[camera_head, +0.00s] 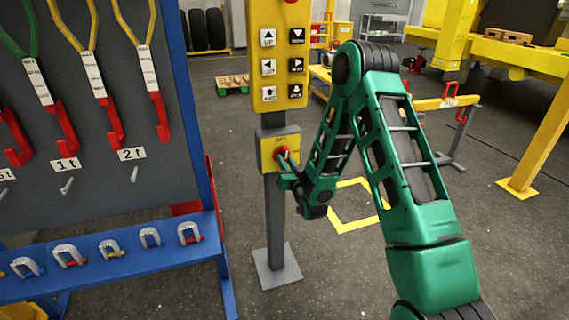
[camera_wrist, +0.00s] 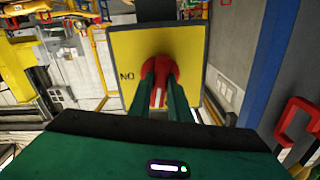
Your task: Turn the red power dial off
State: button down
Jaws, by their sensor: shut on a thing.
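The red power dial (camera_wrist: 158,74) sits on a yellow switch box (camera_wrist: 196,66) in the wrist view. A label by the dial appears rotated there, and I read it as ON. In the head view the box (camera_head: 268,160) is mounted on a grey post, with the red dial (camera_head: 281,151) on its front. My gripper (camera_head: 287,163) reaches the dial from the right. In the wrist view my gripper's two green fingers (camera_wrist: 160,86) are closed on the dial's grip, one on each side. The fingers hide part of the dial.
A yellow button panel (camera_head: 279,58) stands above the box on the same post (camera_head: 276,217). A blue-framed rack (camera_head: 190,130) with hooks, slings and shackles stands close on the left. Open floor lies right of the post, with a yellow square marking (camera_head: 348,225).

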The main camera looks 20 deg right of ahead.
jog(key=shift+s+f+n, duration=0.1)
jog(key=shift+f+n, duration=0.2)
jog(key=shift+n, duration=0.9)
jog(key=shift+d, duration=0.1)
jog(key=c, duration=1.6)
grip_release()
jog(key=shift+c, duration=0.2)
jog(key=shift+r, duration=0.15)
jog(key=s, duration=1)
jog(key=shift+s, duration=0.3)
